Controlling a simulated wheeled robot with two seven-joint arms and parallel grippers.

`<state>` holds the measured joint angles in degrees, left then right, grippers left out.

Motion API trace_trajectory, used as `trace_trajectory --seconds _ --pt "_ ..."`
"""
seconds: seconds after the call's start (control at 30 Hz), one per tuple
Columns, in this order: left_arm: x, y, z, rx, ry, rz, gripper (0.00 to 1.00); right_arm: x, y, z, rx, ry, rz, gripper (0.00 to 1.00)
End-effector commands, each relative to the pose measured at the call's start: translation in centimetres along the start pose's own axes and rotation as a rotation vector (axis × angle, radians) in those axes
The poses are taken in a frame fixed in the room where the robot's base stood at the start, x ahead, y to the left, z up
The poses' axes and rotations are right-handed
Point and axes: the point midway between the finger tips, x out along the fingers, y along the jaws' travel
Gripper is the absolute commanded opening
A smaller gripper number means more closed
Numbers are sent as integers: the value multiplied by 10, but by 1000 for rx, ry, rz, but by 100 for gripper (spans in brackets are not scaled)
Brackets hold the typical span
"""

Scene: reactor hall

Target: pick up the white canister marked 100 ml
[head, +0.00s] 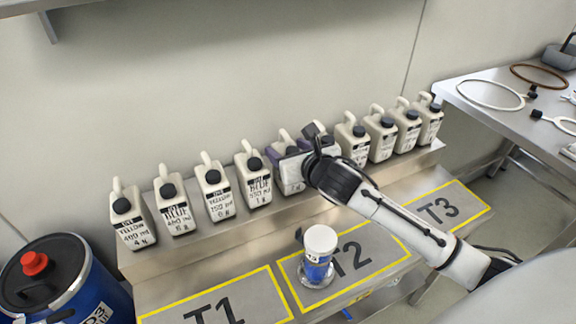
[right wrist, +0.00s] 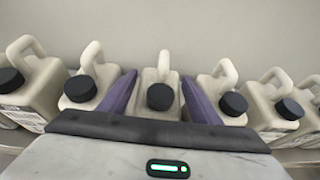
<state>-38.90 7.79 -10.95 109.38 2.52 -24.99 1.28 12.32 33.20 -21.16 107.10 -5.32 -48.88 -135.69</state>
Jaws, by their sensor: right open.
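A row of white canisters with black caps and handles stands on a steel shelf (head: 200,247). My right gripper (head: 291,148) is open at the middle of the row, partly covering a canister there. In the right wrist view its two purple fingers stand on either side of one white canister (right wrist: 163,77), with its black cap between them. The gripper hides that canister's label. My left gripper is not in view.
Neighbouring canisters (head: 252,180) (head: 352,141) stand close on both sides. A blue container with a white lid (head: 320,243) stands on the T2 area in front. A blue drum (head: 75,295) is at lower left, and a side table (head: 480,110) with rings at right.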

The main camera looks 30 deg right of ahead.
Motion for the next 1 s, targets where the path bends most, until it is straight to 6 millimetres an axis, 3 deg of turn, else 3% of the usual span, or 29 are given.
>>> trace_trajectory --seconds 0.1,0.43,0.77,1.0 --pt "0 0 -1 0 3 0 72 0 0 0 0 0 0 54" --pt "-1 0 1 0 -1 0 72 0 0 0 0 0 0 0" --pt "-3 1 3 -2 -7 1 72 -3 0 9 0 -8 1 0" --pt "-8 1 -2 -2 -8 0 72 -20 -1 51 -3 -12 0 0"
